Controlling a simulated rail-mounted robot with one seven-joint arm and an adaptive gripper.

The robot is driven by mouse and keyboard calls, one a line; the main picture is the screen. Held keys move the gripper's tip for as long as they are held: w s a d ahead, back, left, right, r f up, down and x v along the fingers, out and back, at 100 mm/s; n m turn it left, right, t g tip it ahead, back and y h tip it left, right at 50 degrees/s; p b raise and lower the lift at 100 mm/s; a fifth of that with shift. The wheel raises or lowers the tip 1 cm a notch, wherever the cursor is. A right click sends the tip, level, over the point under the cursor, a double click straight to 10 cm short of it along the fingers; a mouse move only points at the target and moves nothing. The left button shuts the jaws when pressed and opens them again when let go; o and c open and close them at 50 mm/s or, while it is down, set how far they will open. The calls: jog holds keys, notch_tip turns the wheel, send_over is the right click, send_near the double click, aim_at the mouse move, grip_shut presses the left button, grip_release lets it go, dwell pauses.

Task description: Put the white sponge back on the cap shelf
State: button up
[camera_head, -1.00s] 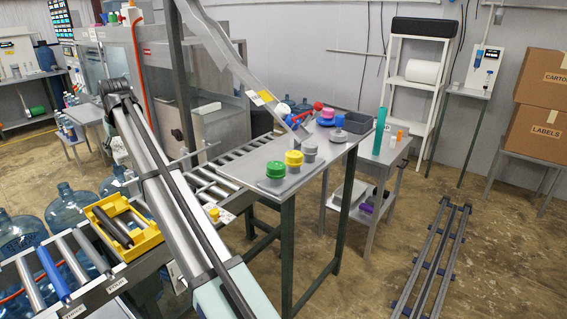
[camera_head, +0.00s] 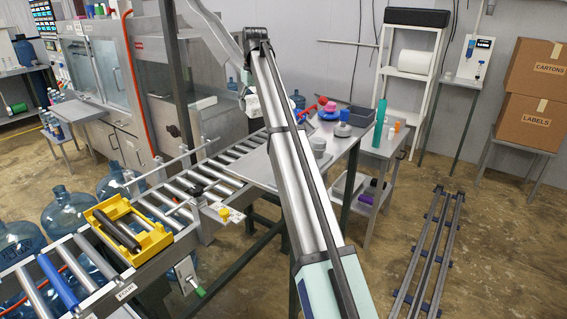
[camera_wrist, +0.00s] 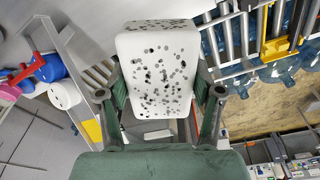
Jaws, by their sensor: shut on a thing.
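The white sponge (camera_wrist: 160,65), a block with dark speckles, fills the middle of the wrist view. My gripper (camera_wrist: 160,98) is shut on it, with one green finger along each side.
A yellow tray (camera_head: 153,245) with dark rollers sits on the roller conveyor (camera_head: 190,191). Blue water jugs (camera_head: 64,207) stand at the left. A sloping chute (camera_head: 207,28) comes down behind my arm. A side table (camera_head: 385,149) holds a green cylinder (camera_head: 379,124).

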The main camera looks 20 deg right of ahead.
aim_at(258, 164)
jog(key=shift+s+d+g, duration=0.3)
jog(key=shift+s+d, duration=0.1)
jog(key=shift+s, duration=0.45)
jog(key=shift+a+g, duration=0.2)
jog(key=shift+g, duration=0.2)
jog(key=shift+f, duration=0.35)
notch_tip(258, 164, down, 19)
jog(key=p, duration=0.5)
jog(key=shift+s+f, duration=0.1)
jog(key=shift+f, duration=0.05)
jog(key=shift+f, duration=0.1)
jog(key=o, duration=0.9)
jog(key=shift+o, duration=0.2)
